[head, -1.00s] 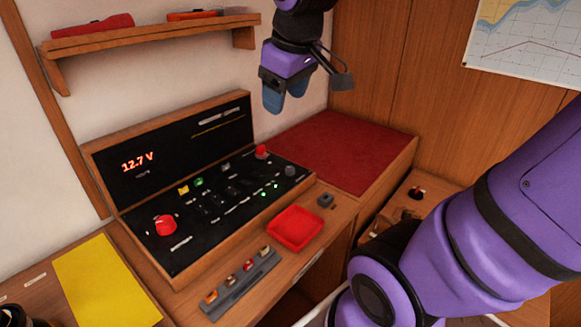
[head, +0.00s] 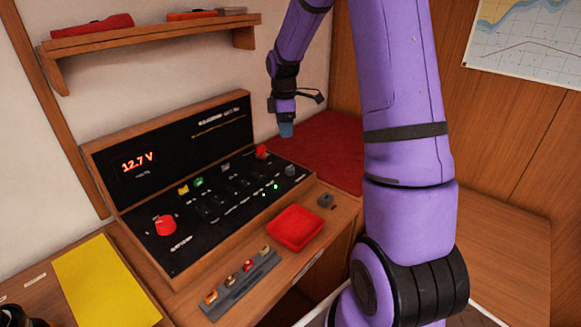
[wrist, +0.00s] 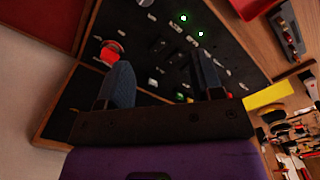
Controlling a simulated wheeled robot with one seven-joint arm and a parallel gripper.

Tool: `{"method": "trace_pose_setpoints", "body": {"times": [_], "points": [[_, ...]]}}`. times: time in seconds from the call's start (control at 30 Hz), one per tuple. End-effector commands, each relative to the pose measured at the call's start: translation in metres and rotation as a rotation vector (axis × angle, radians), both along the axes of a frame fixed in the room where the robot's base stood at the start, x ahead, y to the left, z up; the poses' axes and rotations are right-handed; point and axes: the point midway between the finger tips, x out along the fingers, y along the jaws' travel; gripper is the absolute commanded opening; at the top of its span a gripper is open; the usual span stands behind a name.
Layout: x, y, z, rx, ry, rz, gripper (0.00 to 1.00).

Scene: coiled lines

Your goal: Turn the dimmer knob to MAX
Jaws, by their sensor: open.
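The black switch panel (head: 225,195) in its wooden frame stands at the middle left in the head view. A grey knob (head: 290,170) near its right end looks like the dimmer knob; its label is not readable. In the wrist view a small part of this knob (wrist: 145,3) shows at the top edge. My gripper (head: 286,132) hangs above the panel's back right corner, apart from it. In the wrist view its blue fingers (wrist: 162,75) are open and empty, with panel switches behind and between them.
A red knob (head: 261,151) stands at the panel's back right, close to my gripper; it also shows in the wrist view (wrist: 110,52). Another red knob (head: 165,225) is at the left. A red tray (head: 295,228) and a fuse strip (head: 240,284) lie in front. A shelf (head: 150,38) hangs above.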

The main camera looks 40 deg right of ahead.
Motion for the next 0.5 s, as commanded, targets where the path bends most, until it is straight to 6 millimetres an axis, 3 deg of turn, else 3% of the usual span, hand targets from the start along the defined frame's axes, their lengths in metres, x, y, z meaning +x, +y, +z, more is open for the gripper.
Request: {"method": "trace_pose_setpoints", "body": {"times": [0.03, 0.2, 0.5], "points": [[0.005, -0.009, -0.015, 0.01, 0.015, 0.025, 0.6], [0.014, -0.028, -0.048, 0.032, 0.04, 0.103, 0.6], [0.016, -0.034, -0.072, 0.041, 0.049, 0.133, 0.6]]}}
